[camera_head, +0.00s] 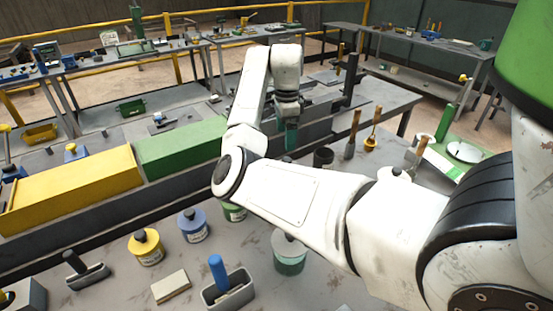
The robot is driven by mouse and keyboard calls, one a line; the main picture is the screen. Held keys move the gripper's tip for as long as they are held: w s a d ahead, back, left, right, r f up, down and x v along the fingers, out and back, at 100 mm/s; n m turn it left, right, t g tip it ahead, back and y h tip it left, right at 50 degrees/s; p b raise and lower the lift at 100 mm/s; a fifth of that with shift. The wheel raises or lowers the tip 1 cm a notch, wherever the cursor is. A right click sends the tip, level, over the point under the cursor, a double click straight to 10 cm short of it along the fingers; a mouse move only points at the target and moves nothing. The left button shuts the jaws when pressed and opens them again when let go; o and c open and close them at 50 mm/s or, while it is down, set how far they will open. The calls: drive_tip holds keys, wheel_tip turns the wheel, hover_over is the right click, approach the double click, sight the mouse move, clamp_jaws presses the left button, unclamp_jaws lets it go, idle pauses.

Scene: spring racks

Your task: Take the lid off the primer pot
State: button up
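Several small lidded pots stand on the grey bench; I cannot read which is the primer pot. A yellow pot (146,247) and a blue pot (193,225) have dark knobs on their lids. A green pot (235,212) is partly hidden behind my arm. A larger teal-green pot (290,259) with a grey lid stands beside my forearm, its top partly covered by it. My gripper (289,117) points down over the far part of the bench. A dark green shape (291,136) shows just under it; I cannot tell whether it is held. The fingers are too small and dark to read.
Long yellow (75,188) and green (182,146) boxes lie along the bench's middle. A grey tray with a blue-handled tool (217,270), a pale block (170,287) and a brush (352,135) stand around. My arm hides much of the bench at right.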

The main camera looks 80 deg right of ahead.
sight(287, 159)
wheel_tip(287, 159, down, 5)
drive_tip(key=shift+w+d+f, duration=0.1)
drive_tip(key=shift+s+f+p, duration=0.2)
drive_tip(key=shift+f+p, duration=0.1)
drive_tip(key=shift+f, duration=1.1)
drive_tip(key=shift+s+f+p, duration=0.15)
drive_tip(key=shift+f+p, duration=0.15)
drive_tip(key=shift+f, duration=1.05)
drive_tip(key=c, duration=0.8)
drive_tip(key=shift+o, duration=0.2)
drive_tip(key=shift+r, duration=0.1)
